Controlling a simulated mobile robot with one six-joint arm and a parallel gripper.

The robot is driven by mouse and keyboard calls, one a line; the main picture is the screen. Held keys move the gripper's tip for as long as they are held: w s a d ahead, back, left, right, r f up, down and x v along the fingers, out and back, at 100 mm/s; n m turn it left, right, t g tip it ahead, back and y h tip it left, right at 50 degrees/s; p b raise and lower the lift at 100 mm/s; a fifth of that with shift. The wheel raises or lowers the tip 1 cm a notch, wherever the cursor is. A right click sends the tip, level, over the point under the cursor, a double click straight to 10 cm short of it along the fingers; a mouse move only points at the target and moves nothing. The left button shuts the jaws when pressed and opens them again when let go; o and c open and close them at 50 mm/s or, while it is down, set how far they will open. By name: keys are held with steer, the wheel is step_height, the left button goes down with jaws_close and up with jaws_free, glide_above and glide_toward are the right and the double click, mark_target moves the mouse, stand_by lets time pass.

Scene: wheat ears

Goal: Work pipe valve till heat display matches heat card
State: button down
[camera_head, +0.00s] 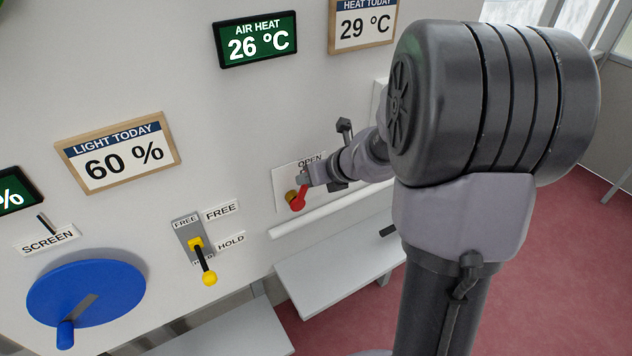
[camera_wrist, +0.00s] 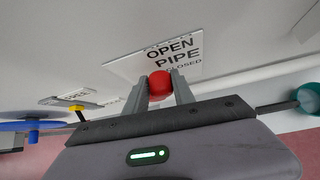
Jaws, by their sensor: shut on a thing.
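The pipe valve has a red lever (camera_head: 298,201) on a brass-coloured stem, on a white plate (camera_head: 282,183) marked OPEN. In the wrist view the lever's red end (camera_wrist: 160,84) sits between the two fingers of my gripper (camera_wrist: 160,88), which is shut on it. The plate in that view reads OPEN, PIPE and CLOSED. The heat display (camera_head: 256,40), labelled AIR HEAT, reads 26 °C in a dark frame. The heat card (camera_head: 363,24), labelled HEAT TODAY, reads 29 °C in a wooden frame. My arm hides part of the valve plate.
A light card (camera_head: 117,152) reads 60 %. A blue crank wheel (camera_head: 86,293) and a yellow-knobbed FREE/HOLD lever (camera_head: 204,262) are left of the valve. A white pipe (camera_head: 325,211) runs just below the valve, above a white shelf (camera_head: 335,270).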

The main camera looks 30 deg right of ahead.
steer(key=shift+a+n+h+b, duration=0.4)
steer(key=shift+a+h+b, duration=0.2)
steer(key=shift+a, duration=0.05)
steer(key=shift+s, duration=0.1)
steer(key=c, duration=1.5)
jaws_free()
steer(key=o, duration=0.4)
steer(key=shift+d, duration=0.15)
steer(key=shift+r, duration=0.1)
steer(key=shift+r, duration=0.1)
